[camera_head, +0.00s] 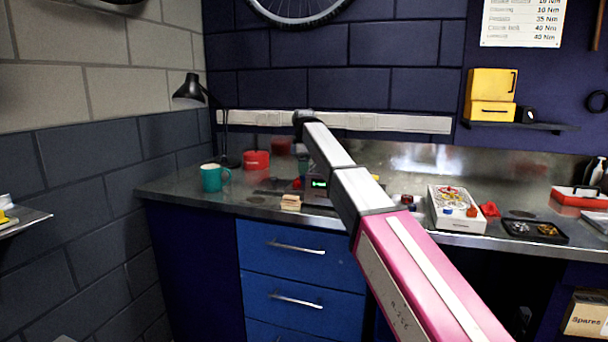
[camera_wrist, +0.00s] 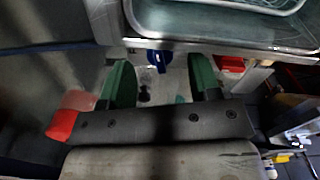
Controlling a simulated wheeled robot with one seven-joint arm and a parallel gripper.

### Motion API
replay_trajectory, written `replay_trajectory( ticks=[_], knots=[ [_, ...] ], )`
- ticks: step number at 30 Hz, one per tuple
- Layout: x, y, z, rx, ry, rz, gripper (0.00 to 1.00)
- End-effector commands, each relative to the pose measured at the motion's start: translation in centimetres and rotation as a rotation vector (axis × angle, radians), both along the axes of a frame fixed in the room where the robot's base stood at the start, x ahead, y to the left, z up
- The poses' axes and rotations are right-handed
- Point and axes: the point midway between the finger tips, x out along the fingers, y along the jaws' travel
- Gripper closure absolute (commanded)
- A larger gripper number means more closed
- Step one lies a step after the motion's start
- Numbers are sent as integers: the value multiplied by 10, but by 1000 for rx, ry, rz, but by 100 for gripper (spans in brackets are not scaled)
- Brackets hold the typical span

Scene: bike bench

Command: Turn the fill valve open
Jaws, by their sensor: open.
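My gripper (camera_wrist: 161,76) shows in the wrist view with its two green fingers well apart. A small blue part (camera_wrist: 159,59) shows between and beyond the fingers, and neither finger visibly touches it. I cannot tell whether this blue part is the fill valve. In the head view my arm reaches over the workbench, and its gripper cannot be made out. A device with a lit green display (camera_head: 319,184) stands on the bench, partly hidden behind my arm. No part there is clearly readable as a valve.
A teal mug (camera_head: 212,178), a red container (camera_head: 256,160) and a black lamp (camera_head: 190,92) stand at the bench's left. A white box with coloured parts (camera_head: 447,223) and a black parts tray (camera_head: 535,231) lie right of my arm. Blue drawers (camera_head: 300,275) are below.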

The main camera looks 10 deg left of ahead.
Motion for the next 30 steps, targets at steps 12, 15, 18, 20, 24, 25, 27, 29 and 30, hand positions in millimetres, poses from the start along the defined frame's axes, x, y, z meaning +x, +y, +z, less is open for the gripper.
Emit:
replay_trajectory(
  ticks=[12, 15, 18, 20, 24, 25, 27, 29, 30],
  knots=[
    [0, 0, -25, 0, 0, -1, 43],
    [0, 0, -24, 0, -1, -1, 43],
    [0, 0, -24, 0, 0, -1, 56],
    [0, 0, -24, 0, 0, -1, 76],
    [0, 0, -24, 0, 0, -1, 93],
    [0, 0, -24, 0, 0, -2, 92],
    [0, 0, -24, 0, 0, -17, 92],
    [0, 0, -24, 0, 0, -48, 92],
    [0, 0, -24, 0, 0, -71, 92]
  ],
)
